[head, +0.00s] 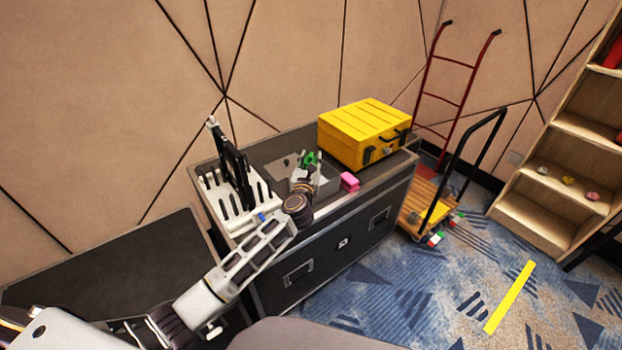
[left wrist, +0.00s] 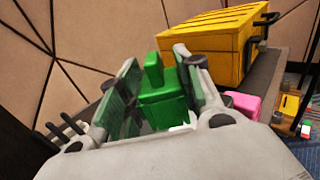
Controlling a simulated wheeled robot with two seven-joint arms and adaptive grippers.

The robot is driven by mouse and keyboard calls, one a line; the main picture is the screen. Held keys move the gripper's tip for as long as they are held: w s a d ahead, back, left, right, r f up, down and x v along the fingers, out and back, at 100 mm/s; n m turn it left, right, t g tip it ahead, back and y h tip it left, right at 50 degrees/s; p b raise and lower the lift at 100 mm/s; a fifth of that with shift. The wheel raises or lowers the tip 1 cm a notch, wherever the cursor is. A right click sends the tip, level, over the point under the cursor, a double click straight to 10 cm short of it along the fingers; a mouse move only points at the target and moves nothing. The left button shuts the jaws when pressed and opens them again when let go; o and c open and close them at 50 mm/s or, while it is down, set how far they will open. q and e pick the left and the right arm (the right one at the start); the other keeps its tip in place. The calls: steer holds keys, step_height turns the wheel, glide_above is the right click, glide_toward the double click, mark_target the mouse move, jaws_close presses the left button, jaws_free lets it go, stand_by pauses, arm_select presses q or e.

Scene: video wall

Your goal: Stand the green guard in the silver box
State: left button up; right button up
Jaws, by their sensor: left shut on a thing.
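The green guard (left wrist: 163,100) is between the fingers of my left gripper (left wrist: 160,88), which is shut on it. In the head view the guard (head: 311,158) shows as a small green shape at the fingers of my left gripper (head: 306,168). The silver box (head: 328,184) stands on the black case, and the gripper and guard are over or at it. The gripper and wrist hide much of the box, so I cannot tell whether the guard touches it. My right gripper is not in view.
A yellow case (head: 362,132) stands behind and right of the box. A pink block (head: 349,181) lies just right of it. A white slotted rack (head: 236,205) with a tall black item stands on the left. The black case's top (head: 385,172) is bare at the front right.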

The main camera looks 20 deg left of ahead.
arm_select(q)
steer(key=shift+f, duration=1)
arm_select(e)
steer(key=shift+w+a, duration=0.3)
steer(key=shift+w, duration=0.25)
arm_select(q)
steer(key=shift+f+b, duration=0.9)
steer(key=shift+f, duration=1.1)
steer(key=o, duration=0.9)
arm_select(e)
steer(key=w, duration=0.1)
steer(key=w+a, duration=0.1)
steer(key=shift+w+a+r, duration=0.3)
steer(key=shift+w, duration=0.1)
arm_select(q)
steer(key=shift+r, duration=0.1)
